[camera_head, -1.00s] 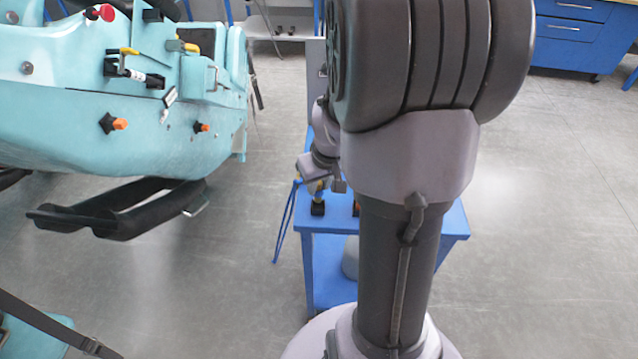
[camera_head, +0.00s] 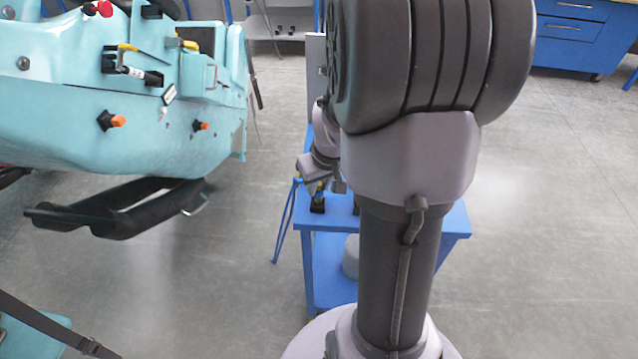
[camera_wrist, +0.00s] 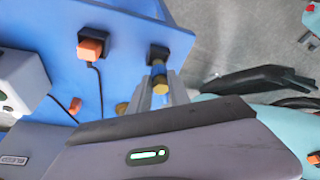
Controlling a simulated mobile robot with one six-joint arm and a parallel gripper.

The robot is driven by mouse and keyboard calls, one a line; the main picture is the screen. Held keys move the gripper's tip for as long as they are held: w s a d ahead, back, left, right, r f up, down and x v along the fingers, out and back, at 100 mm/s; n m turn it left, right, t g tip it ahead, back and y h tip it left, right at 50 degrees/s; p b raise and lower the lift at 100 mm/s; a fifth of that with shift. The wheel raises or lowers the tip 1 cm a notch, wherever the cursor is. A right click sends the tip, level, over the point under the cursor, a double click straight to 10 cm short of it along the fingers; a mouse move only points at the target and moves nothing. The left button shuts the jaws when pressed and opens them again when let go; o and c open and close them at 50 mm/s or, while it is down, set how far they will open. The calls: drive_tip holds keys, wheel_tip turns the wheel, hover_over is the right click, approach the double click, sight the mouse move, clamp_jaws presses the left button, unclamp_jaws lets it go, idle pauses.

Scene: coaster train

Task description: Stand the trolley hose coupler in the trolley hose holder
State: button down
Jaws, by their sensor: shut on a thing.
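The trolley hose holder (camera_wrist: 158,53) is a black block on the blue trolley top, right at the coupler's far end in the wrist view. I cannot tell whether the coupler is inside the holder or just above it. In the head view the black holder (camera_head: 317,206) stands at the trolley's left edge, with my gripper (camera_head: 322,188) just above it. My arm hides much of the trolley there.
An orange plug (camera_wrist: 90,47) with a black cable sits in another black holder on the trolley top (camera_wrist: 125,55). A white box (camera_wrist: 22,85) is at the left. The teal coaster car (camera_head: 120,90) is left of the trolley. Grey floor lies open to the right.

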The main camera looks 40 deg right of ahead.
drive_tip(key=shift+f+b, duration=1)
drive_tip(key=shift+f, duration=0.05)
drive_tip(key=c, duration=1.1)
unclamp_jaws()
drive_tip(key=shift+c, duration=0.2)
drive_tip(key=shift+r, duration=0.15)
drive_tip(key=p+v, duration=0.7)
drive_tip(key=v, duration=1)
drive_tip(key=shift+s, duration=0.15)
